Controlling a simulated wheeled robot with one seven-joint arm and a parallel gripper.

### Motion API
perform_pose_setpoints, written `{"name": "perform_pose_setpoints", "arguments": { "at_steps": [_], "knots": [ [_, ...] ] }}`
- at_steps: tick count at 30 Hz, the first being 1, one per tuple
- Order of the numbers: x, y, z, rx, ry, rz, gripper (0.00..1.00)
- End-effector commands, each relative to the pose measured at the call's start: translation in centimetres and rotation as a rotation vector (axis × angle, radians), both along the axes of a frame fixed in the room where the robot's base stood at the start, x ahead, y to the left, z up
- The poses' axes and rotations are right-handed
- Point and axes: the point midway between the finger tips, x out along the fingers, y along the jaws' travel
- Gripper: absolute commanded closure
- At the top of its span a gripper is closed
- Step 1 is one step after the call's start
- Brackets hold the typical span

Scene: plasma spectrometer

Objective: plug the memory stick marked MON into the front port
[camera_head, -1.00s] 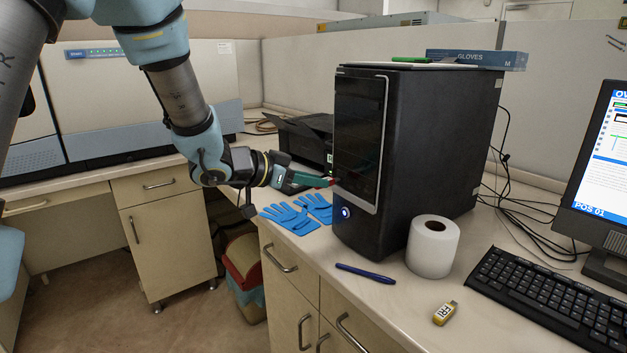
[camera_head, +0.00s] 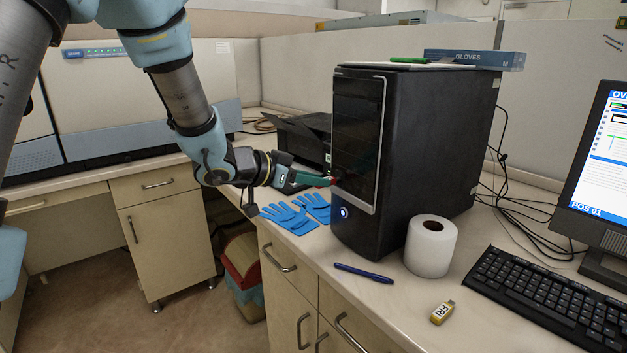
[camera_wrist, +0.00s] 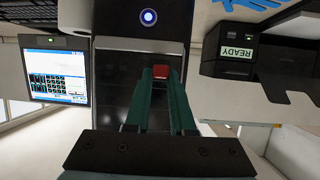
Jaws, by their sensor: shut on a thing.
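My gripper (camera_head: 328,181) reaches in from the left to the front of the black computer tower (camera_head: 420,150). Its green fingers are shut on a small red memory stick (camera_wrist: 161,73), which shows between the fingertips in the wrist view. The stick's marking cannot be read. The stick is at or very close to the tower's front panel (camera_wrist: 118,82), above the lit blue power button (camera_head: 344,212). The front port is hidden behind the stick and fingertips, so I cannot tell whether the stick is in it.
A yellow memory stick marked FRI (camera_head: 443,312) lies near the keyboard (camera_head: 545,300). Blue gloves (camera_head: 290,216) lie below my gripper. A dark printer (camera_head: 305,140) marked READY stands behind.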

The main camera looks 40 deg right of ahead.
Motion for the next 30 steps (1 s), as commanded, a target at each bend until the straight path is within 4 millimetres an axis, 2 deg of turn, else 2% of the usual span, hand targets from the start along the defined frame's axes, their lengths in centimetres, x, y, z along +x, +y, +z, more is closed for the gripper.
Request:
{"name": "perform_pose_setpoints", "arguments": {
  "at_steps": [24, 25, 30],
  "knots": [
    [-0.1, -1.2, 0.0, 0.0, 0.0, 0.0, 1.0],
    [-0.1, -1.2, 0.0, 0.0, 0.0, 0.0, 0.76],
    [-0.1, -1.2, 0.0, 0.0, 0.0, 0.0, 0.57]
  ]
}}
